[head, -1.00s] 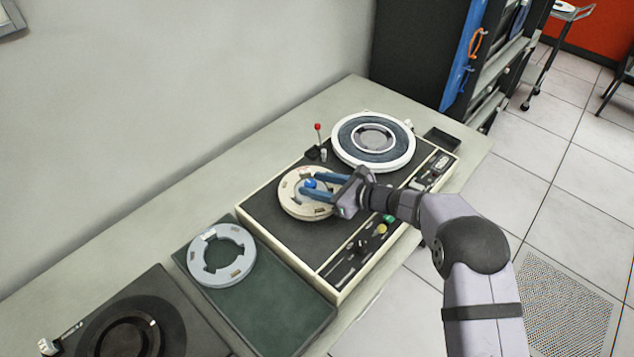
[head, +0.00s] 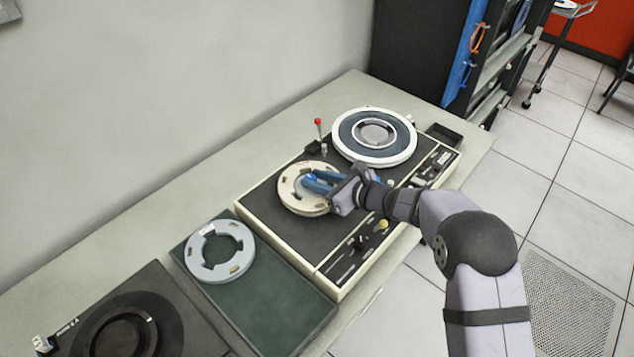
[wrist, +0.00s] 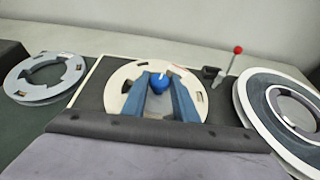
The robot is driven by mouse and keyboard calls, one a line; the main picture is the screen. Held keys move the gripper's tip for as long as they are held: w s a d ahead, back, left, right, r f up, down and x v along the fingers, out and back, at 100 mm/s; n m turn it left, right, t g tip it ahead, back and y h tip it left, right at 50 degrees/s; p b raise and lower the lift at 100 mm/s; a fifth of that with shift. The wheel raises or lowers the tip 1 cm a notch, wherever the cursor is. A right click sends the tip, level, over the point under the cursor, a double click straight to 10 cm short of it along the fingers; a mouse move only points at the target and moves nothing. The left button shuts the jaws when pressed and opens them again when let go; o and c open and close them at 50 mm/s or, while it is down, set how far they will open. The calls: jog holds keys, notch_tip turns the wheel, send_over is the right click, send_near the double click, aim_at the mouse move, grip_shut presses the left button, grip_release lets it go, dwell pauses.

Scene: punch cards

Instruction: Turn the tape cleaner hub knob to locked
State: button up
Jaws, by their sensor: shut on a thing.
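The tape cleaner (head: 262,212) is a dark-topped deck with a cream rim on the table. A cream hub (head: 289,194) sits on its left half, with a blue knob (wrist: 159,81) at its centre. My gripper (head: 315,181) reaches over the hub from the right, and its blue fingers are shut on the knob. In the wrist view the fingers stand on either side of the knob, which shows between their tips. In the head view the fingers hide most of the knob. Any locked or unlocked marking is too small to read.
A blue-and-white reel (head: 343,137) sits on the deck's right half. A red-tipped lever (head: 318,122) stands behind the hub. Yellow and black controls (head: 383,225) line the front edge. A grey empty reel (head: 193,262) lies on a green mat (head: 270,315) at left.

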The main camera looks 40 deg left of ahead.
jog(key=shift+s+f+m+t+b, duration=0.15)
jog(key=shift+m+t+b, duration=0.3)
jog(key=shift+b, duration=0.5)
jog(key=m+t+b, duration=0.1)
jog(key=b, duration=0.4)
jog(key=m+t+b, duration=0.1)
jog(key=t+b, duration=0.1)
jog(key=b, duration=0.2)
jog(key=shift+s+f+b, duration=0.2)
jog(key=shift+f+b, duration=0.05)
jog(key=shift+b, duration=0.1)
jog(key=m+b, duration=0.1)
jog(key=b, duration=0.2)
jog(key=shift+t+h, duration=0.3)
jog(key=shift+t, duration=0.05)
jog(key=m+t+b, duration=0.1)
jog(key=b, duration=0.2)
jog(key=shift+s+a+r+b, duration=0.1)
jog(key=shift+r+b, duration=0.05)
jog(key=shift+b, duration=0.2)
jog(key=shift+r+m+t+h+b, duration=0.25)
jog(key=shift+t+h+b, duration=0.05)
jog(key=shift+b, duration=0.85)
jog(key=o, duration=1)
